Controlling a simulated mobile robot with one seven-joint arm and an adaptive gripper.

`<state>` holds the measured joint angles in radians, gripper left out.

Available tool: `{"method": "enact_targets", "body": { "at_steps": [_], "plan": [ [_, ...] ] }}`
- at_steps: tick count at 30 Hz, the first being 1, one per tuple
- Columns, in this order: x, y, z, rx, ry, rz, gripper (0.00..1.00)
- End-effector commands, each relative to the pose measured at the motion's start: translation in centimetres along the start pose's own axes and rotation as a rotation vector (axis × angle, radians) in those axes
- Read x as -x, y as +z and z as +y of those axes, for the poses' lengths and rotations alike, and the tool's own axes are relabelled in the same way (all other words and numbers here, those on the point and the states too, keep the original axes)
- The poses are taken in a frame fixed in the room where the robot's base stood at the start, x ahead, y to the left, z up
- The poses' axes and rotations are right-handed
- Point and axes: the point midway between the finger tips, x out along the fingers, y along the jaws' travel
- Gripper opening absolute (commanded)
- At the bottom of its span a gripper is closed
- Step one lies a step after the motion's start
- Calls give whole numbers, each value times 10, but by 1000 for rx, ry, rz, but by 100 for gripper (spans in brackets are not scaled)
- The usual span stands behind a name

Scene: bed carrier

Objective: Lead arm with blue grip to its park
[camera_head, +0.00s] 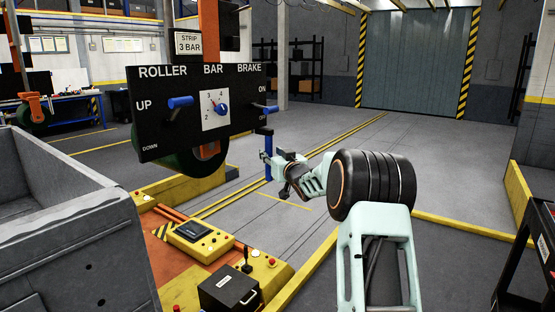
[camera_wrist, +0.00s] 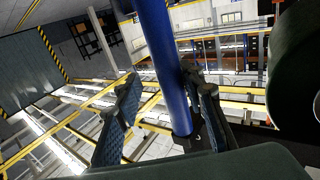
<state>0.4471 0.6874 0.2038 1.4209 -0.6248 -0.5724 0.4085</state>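The blue grip (camera_head: 268,172) is an upright blue bar below the right end of the black panel, with a dark piece at its top. My gripper (camera_head: 270,157) is at the grip's middle, reaching in from the right. In the wrist view the blue grip (camera_wrist: 164,55) passes between the two fingers of my gripper (camera_wrist: 165,112). A gap shows on the left finger's side; the right finger is close beside the bar, and I cannot tell if it touches. The arm that carries the grip is mostly hidden, and I cannot make out its park.
The black panel (camera_head: 195,132) carries blue ROLLER (camera_head: 180,102) and BRAKE (camera_head: 264,109) levers and a BAR dial (camera_head: 221,109). A dark green roller (camera_head: 185,162) is behind it. A yellow-orange console (camera_head: 180,285) and grey bin (camera_head: 70,230) are at lower left. Floor is clear towards the shutter door (camera_head: 415,60).

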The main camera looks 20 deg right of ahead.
Motion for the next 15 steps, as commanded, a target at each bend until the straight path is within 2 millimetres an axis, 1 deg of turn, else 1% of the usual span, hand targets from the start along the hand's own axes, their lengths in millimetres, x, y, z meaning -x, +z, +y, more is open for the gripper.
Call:
{"method": "enact_targets", "body": {
  "at_steps": [5, 15],
  "plan": [
    [20, -1, 1, 1, 2, 0, 36],
    [77, 0, 2, 1, 4, -2, 36]
  ]
}}
